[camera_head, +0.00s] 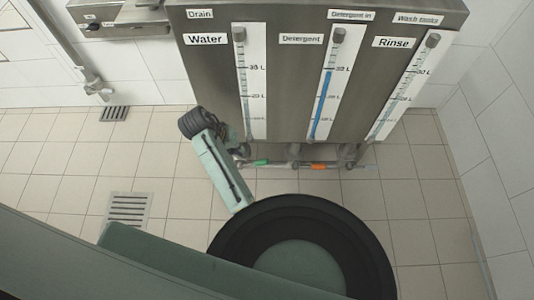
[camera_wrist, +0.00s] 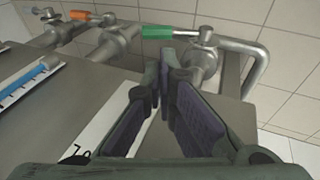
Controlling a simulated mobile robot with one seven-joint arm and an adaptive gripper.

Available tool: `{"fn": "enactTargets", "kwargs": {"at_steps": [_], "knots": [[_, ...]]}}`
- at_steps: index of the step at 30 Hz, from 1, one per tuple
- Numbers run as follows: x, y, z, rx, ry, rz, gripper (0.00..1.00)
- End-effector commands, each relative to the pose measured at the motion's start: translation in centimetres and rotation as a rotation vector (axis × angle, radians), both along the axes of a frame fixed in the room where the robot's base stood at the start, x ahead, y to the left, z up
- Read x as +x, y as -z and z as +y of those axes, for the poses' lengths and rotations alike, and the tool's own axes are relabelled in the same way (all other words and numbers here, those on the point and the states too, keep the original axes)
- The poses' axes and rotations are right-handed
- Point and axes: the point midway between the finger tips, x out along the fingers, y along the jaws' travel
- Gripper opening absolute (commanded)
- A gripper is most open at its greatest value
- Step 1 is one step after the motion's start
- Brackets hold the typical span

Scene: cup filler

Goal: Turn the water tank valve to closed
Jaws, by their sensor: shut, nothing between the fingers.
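The Water section of the grey tank (camera_head: 212,80) is at the left, with its gauge (camera_head: 256,85). Below it, a valve with a green handle (camera_head: 262,162) sits on the pipework. In the wrist view the green handle (camera_wrist: 171,32) points left from the metal valve (camera_wrist: 205,62). My gripper (camera_wrist: 163,66) is shut and empty, its fingertips close to the valve and just below the handle in the picture. I cannot tell whether they touch it.
An orange handle (camera_head: 318,167) is on a neighbouring valve to the right; it also shows in the wrist view (camera_wrist: 80,15). A bent metal pipe (camera_wrist: 258,62) runs right of the green valve. Floor drains (camera_head: 128,208) lie left. The tiled floor (camera_head: 60,190) is mostly clear.

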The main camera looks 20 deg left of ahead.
Motion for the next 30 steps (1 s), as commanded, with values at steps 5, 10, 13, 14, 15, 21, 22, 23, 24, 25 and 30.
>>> {"fn": "enactTargets", "kwargs": {"at_steps": [5, 10, 13, 14, 15, 21, 22, 23, 24, 25, 30], "knots": [[0.2, 1.0, -0.4, -0.003, 0.002, 0.004, 0.00], [1.0, 3.6, -1.3, -0.003, 0.003, 0.004, 0.00], [1.6, 5.6, -1.9, -0.004, 0.004, 0.004, 0.00], [1.8, 6.2, -2.1, -0.004, 0.004, 0.004, 0.00], [2.1, 7.1, -2.4, -0.003, 0.003, 0.004, 0.00], [3.2, 10.5, -3.5, -0.003, 0.002, 0.004, 0.00], [3.3, 10.9, -3.6, -0.003, 0.002, 0.003, 0.00], [3.4, 11.2, -3.7, -0.002, 0.001, 0.002, 0.00], [3.5, 11.6, -3.8, -0.003, 0.001, 0.003, 0.00], [3.7, 11.9, -3.9, -0.002, 0.000, 0.003, 0.00], [4.0, 12.7, -4.2, -0.002, 0.000, 0.002, 0.00]]}}
